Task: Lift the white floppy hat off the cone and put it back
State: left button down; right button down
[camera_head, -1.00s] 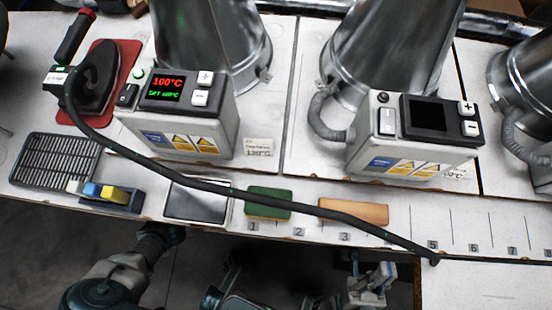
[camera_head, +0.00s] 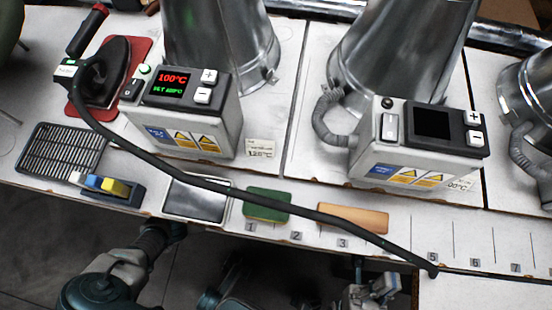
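The white floppy hat is not visible. Metal cones rise behind the control boxes: a left cone (camera_head: 225,45), a middle cone (camera_head: 400,50) and a right cone (camera_head: 525,95) cut by the frame edge. Their tops are out of view. My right gripper (camera_head: 371,290) is low in the picture, in front of the bench edge, below the orange block. It is small and dark there, and its finger opening is unclear. My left arm comes in from the lower left and reaches a dark part beside the bench edge; I cannot make out fingers there.
The left control box (camera_head: 190,128) reads 100°C; the middle box (camera_head: 415,150) has a dark display. A grille, metal tray (camera_head: 195,200), green block and orange block line the front.

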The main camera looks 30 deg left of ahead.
pick_arm(q)
jog(key=shift+a+f, duration=0.15)
dwell(0.4)
jog(key=c, duration=1.2)
grip_release()
